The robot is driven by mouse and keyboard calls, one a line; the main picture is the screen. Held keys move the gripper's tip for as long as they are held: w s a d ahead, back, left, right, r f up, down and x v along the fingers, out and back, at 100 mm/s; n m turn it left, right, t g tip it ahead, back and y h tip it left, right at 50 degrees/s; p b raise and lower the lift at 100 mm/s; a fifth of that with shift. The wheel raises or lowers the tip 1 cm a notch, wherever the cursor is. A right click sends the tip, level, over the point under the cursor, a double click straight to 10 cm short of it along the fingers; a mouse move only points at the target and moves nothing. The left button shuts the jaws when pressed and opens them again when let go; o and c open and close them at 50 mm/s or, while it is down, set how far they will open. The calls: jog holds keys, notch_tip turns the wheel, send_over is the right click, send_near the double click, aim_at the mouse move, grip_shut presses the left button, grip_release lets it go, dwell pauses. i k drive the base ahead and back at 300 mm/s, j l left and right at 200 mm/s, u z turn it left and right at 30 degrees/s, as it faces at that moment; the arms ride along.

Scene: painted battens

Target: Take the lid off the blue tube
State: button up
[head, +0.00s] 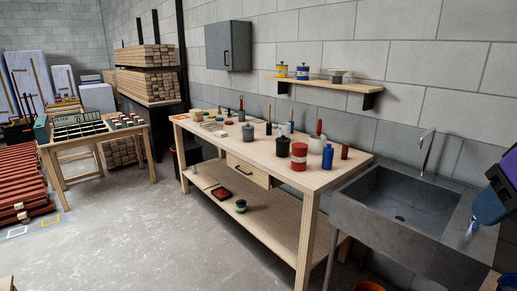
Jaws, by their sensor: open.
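A blue tube-like container (327,158) stands upright near the right front end of the wooden workbench (262,150). Its top narrows to a small end; the lid is too small to make out clearly. My gripper (473,226) is at the right edge of the head view, in front of the sink's right side. It is open and apart from the blue container, well to its right. Its fingers are small and hard to make out, and the rest of my arm runs out of the picture.
A grey sink (385,225) with a tall tap (427,150) lies between bench and gripper. A shelf (330,86) with tins hangs above.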

aim_at(328, 153)
jog(key=i+j+u, duration=0.15)
jog(key=i+u, duration=0.25)
jog(key=i+j+u, duration=0.1)
jog(key=u, duration=0.3)
jog(key=i+l+u, duration=0.1)
jog(key=i+u, duration=0.25)
jog(key=i+j, duration=0.1)
jog(key=i, duration=1.35)
jog(key=i+z, duration=0.3)
jog(key=z, duration=0.15)
jog(key=i+j+z, duration=0.15)
jog(key=z, duration=0.3)
jog(key=i+j+z, duration=0.25)
jog(key=z, duration=0.2)
jog(key=i+z, duration=0.2)
jog(key=z, duration=0.25)
jog(key=i+j+z, duration=0.15)
jog(key=z, duration=0.25)
jog(key=i+j+z, duration=0.15)
jog(key=z, duration=0.3)
jog(key=i+j+z, duration=0.15)
jog(key=z, duration=0.3)
jog(key=j, duration=0.1)
